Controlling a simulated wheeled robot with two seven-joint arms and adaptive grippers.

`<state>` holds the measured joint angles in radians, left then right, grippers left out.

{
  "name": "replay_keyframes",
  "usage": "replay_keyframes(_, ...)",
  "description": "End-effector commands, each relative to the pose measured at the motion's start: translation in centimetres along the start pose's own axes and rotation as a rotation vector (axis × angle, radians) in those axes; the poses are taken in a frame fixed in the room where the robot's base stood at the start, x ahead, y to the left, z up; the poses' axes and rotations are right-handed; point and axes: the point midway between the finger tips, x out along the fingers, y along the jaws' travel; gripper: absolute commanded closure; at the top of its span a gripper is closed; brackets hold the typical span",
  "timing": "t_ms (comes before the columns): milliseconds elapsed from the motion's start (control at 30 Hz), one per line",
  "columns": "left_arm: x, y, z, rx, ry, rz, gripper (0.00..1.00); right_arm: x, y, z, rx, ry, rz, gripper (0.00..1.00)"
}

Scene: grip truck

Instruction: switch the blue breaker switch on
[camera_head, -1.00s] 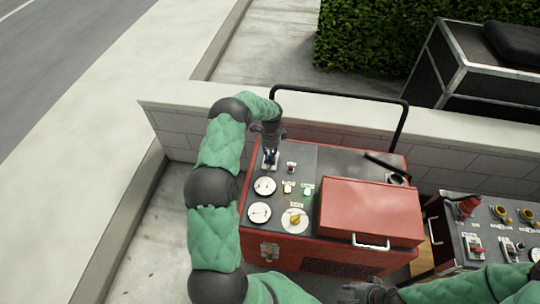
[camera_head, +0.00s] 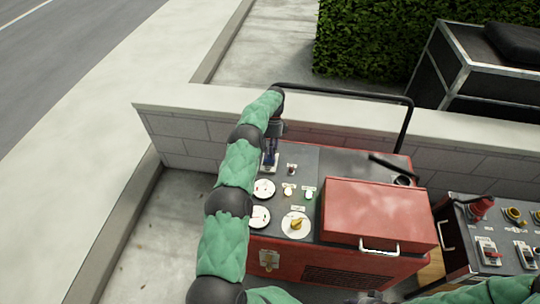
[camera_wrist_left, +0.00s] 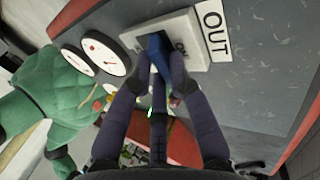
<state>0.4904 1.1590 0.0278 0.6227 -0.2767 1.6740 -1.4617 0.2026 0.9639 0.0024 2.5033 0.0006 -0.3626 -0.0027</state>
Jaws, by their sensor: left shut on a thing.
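The blue breaker switch (camera_head: 269,163) sits on a light plate at the back left of the red machine's dark top panel. In the left wrist view the blue lever (camera_wrist_left: 157,48) stands up from its white plate, beside an "OUT" label (camera_wrist_left: 213,28). My left gripper (camera_head: 271,150) is over the switch, its fingers on either side of the lever and shut on it. The fingers (camera_wrist_left: 160,72) hide part of the lever and plate, so I cannot tell the switch's exact position. My right gripper (camera_head: 368,298) is barely in view at the bottom edge.
Round white gauges (camera_head: 264,189), small lights and a yellow knob (camera_head: 297,224) are on the panel near the switch. A raised red box (camera_head: 375,213) and a black rail (camera_head: 340,92) stand beside and behind. A second control unit (camera_head: 480,240) is at the right.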

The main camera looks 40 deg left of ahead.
Motion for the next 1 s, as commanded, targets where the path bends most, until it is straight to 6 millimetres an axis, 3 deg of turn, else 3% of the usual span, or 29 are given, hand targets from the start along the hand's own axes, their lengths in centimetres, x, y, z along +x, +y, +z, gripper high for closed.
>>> replay_keyframes(500, 0.00, -0.03, 0.07, -0.001, -0.001, 0.009, 1.00, 0.19, 0.07, -0.02, 0.000, 0.000, 0.000, 0.60)
replay_keyframes(533, 0.00, -0.03, 0.07, -0.001, -0.001, 0.009, 0.72, 0.19, 0.07, -0.02, 0.000, 0.000, 0.000, 0.60)
replay_keyframes(600, 0.00, -0.03, 0.07, -0.001, -0.001, 0.009, 0.56, 0.19, 0.07, -0.02, 0.000, 0.000, 0.000, 0.60)
replay_keyframes(1000, -0.03, 0.03, 0.03, 0.000, -0.001, 0.006, 0.56, 0.05, 0.02, -0.02, 0.000, 0.000, 0.000, 0.60)
